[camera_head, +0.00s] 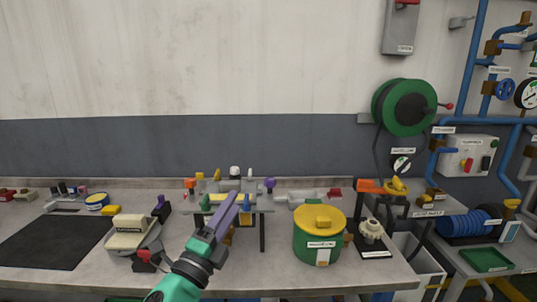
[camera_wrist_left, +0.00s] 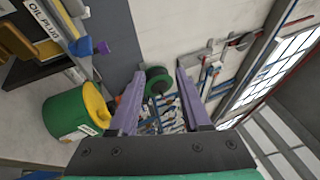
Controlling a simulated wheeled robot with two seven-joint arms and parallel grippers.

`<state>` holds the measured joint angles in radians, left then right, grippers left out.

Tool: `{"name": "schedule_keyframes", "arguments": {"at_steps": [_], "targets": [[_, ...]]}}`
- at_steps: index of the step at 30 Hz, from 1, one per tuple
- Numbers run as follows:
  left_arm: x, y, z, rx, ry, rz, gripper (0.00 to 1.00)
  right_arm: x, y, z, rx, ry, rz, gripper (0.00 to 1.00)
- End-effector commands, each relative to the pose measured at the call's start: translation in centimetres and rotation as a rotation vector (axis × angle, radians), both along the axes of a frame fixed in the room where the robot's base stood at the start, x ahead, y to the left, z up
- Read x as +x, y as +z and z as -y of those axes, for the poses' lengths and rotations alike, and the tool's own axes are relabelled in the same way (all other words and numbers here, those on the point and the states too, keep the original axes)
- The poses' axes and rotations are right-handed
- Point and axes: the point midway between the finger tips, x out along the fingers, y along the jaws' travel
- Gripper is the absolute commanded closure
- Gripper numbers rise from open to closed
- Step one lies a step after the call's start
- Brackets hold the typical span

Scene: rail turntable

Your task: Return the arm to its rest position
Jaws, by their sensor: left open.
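My left arm (camera_head: 172,287), green with a dark wrist, reaches in from the bottom of the head view. It slants up and to the right over the workbench. My left gripper (camera_head: 234,203) has purple fingers and shows in front of the small raised rack in the head view. In the left wrist view the gripper (camera_wrist_left: 158,76) has its two fingers spread apart with nothing between them. The wall and a green hose reel (camera_wrist_left: 158,80) show beyond the gap. My right gripper is in neither view.
A green and yellow canister (camera_head: 318,246) stands right of my gripper on the workbench (camera_head: 195,228). A small rack (camera_head: 262,207) with colored pieces is behind the gripper. A beige device (camera_head: 132,236) and a black mat (camera_head: 50,242) lie to the left. Space above the bench is clear.

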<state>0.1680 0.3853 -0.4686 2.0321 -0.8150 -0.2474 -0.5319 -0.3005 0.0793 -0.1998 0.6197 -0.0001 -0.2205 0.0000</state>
Motion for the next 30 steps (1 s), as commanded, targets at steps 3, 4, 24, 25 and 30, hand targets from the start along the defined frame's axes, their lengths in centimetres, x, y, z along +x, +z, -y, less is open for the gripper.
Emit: {"name": "schedule_keyframes", "arguments": {"at_steps": [3,4,24,25,30], "targets": [[-0.1,-8.2,-7.8,-0.430,0.211,-0.399,0.53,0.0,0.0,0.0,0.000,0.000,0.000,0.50],[-0.7,-10.6,-9.3,-0.522,0.265,-0.493,0.53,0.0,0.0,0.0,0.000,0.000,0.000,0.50],[-23.2,-35.5,-14.6,-1.293,1.014,-1.564,0.53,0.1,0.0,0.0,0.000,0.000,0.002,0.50],[-22.9,-36.6,-14.6,-1.289,1.018,-1.567,0.53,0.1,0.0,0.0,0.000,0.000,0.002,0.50],[-22.5,-43.1,-14.5,-1.272,1.037,-1.588,0.53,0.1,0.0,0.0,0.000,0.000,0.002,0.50]]}}
